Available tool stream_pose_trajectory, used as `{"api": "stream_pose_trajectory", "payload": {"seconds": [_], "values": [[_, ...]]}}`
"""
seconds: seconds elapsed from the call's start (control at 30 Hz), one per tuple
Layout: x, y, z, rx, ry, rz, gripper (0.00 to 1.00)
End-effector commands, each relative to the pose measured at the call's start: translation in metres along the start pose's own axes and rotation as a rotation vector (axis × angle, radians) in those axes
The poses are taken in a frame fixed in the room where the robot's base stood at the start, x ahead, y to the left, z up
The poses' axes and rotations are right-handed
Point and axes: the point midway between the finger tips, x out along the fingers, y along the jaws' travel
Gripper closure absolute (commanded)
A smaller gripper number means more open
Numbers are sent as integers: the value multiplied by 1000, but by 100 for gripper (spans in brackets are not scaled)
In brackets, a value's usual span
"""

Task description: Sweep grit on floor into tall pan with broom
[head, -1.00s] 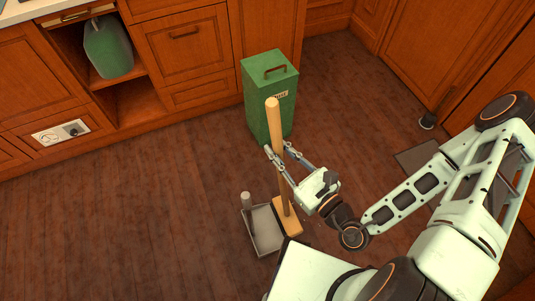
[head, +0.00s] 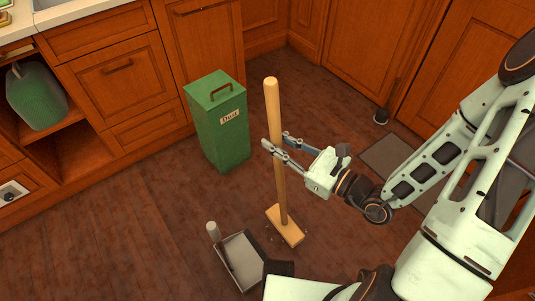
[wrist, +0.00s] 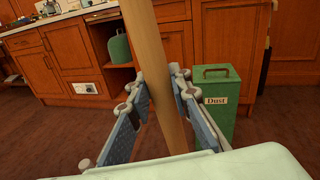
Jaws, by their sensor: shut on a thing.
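The broom (head: 279,170) stands nearly upright, its wooden head (head: 285,225) low at the floor. My gripper (head: 274,147) is shut on the upper half of its handle. The handle also runs between my fingers in the wrist view (wrist: 160,80). The tall pan (head: 241,260) is grey, with a pale upright handle (head: 213,231), and lies on the floor just left of and nearer than the broom head. A few small specks of grit (head: 271,239) show on the floor by the broom head, on the side near the pan. I cannot tell whether the pan holds any.
A green bin (head: 222,125) labelled "Dust" stands behind the broom, near the wooden cabinets (head: 118,75). A green jug (head: 36,97) sits in an open shelf at left. A grey mat (head: 390,155) lies to the right. The floor left of the pan is clear.

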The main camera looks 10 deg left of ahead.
Motion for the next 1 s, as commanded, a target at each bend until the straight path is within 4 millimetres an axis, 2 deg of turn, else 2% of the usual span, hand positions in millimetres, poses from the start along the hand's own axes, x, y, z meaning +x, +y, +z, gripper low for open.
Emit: {"api": "stream_pose_trajectory", "payload": {"seconds": [0.03,0.27,0.33,0.9,1.0], "values": [[-1,-3,-6,-10,-3,-1,100],[-5,-15,-7,-8,2,0,100],[-7,-25,-4,-6,0,-1,100],[-26,-96,-11,-5,1,-1,100],[-28,-103,-12,-5,0,1,100]]}}
